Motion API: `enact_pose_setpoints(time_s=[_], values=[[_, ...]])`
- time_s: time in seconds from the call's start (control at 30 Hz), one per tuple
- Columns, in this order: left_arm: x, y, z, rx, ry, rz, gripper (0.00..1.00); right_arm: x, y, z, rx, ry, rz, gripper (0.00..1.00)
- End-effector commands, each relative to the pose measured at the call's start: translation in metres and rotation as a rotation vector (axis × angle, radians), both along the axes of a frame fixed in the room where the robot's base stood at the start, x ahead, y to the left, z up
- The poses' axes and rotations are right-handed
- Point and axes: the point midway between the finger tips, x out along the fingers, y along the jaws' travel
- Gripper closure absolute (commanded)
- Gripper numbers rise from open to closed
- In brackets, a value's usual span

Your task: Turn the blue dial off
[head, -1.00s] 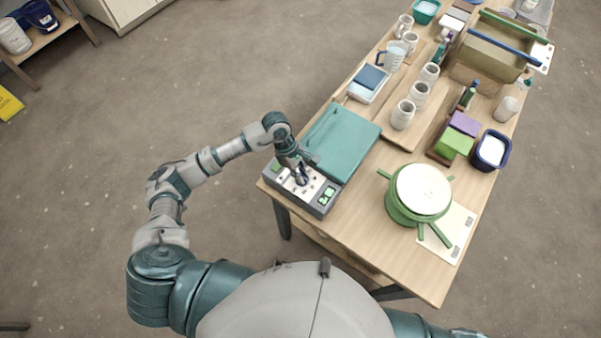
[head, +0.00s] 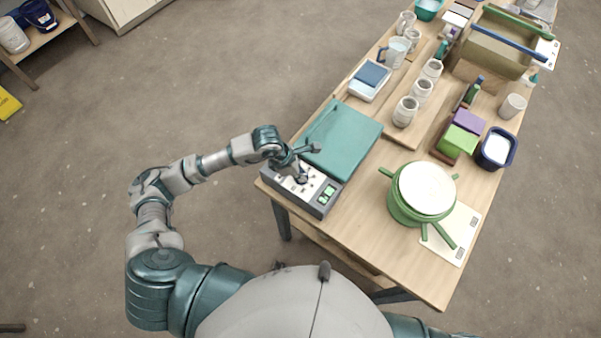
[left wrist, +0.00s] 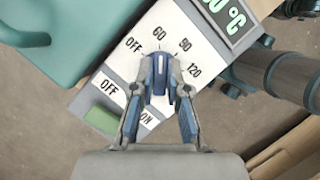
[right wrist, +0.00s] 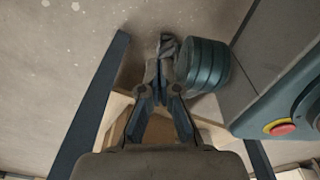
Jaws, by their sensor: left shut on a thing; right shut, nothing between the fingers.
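The blue dial (left wrist: 160,72) sits on the white face of a grey control box (head: 322,207) at the table's near left corner. In the left wrist view its white mark points up, about at the 60 label; OFF is to the left of that, 90 and 120 to the right. My left gripper (left wrist: 160,88) is shut on the dial, one finger on each side. In the head view the left gripper (head: 301,178) hides most of the dial. My right gripper (right wrist: 165,60) is shut and empty, away from the box; it does not show in the head view.
A green OFF/ON switch (left wrist: 102,120) and a green display (left wrist: 222,16) flank the dial. A teal slab (head: 345,143) lies behind the box. A green pot (head: 424,193) stands to the right, with cups and buckets farther back.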

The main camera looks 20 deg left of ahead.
Motion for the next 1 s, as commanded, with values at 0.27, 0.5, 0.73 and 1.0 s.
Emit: enact_pose_setpoints(time_s=[0.27, 0.5, 0.73, 1.0], values=[[0.002, 0.000, 0.002, -0.001, -0.011, 0.265, 1.00, 0.026, 0.007, 0.003, 0.004, -0.012, -0.004, 1.00], [0.001, -0.001, 0.002, -0.002, -0.010, 0.486, 1.00, 0.044, 0.011, 0.009, 0.007, -0.019, -0.007, 1.00], [0.001, -0.002, 0.003, -0.004, -0.011, 0.662, 1.00, 0.057, 0.014, 0.014, 0.008, -0.025, -0.008, 1.00], [0.000, -0.002, 0.003, -0.003, -0.009, 0.793, 1.00, 0.064, 0.015, 0.017, 0.009, -0.027, -0.009, 1.00]])
